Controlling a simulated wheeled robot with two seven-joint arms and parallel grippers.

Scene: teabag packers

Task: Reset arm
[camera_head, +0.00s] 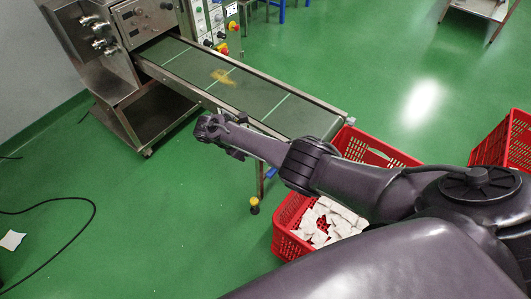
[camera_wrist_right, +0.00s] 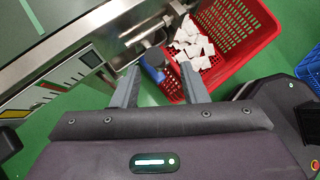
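My right arm reaches in from the right in the head view, over a red crate (camera_head: 287,245) holding several white packets (camera_head: 325,222). Its far end hangs in front of the near edge of the conveyor (camera_head: 270,100). In the right wrist view my right gripper (camera_wrist_right: 158,68) has its two grey fingers apart, with nothing held between them. Beyond the fingers are the conveyor's metal edge (camera_wrist_right: 125,28) and the red crate (camera_wrist_right: 245,28) with its white packets (camera_wrist_right: 192,42). My left gripper is in neither view.
A steel machine (camera_head: 140,25) stands at the conveyor's far left end. A yellowish-brown item (camera_head: 222,77) lies on the belt. Another red crate (camera_head: 500,145) is at the right. A black cable (camera_head: 92,210) and a white piece (camera_head: 12,240) lie on the open green floor at left.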

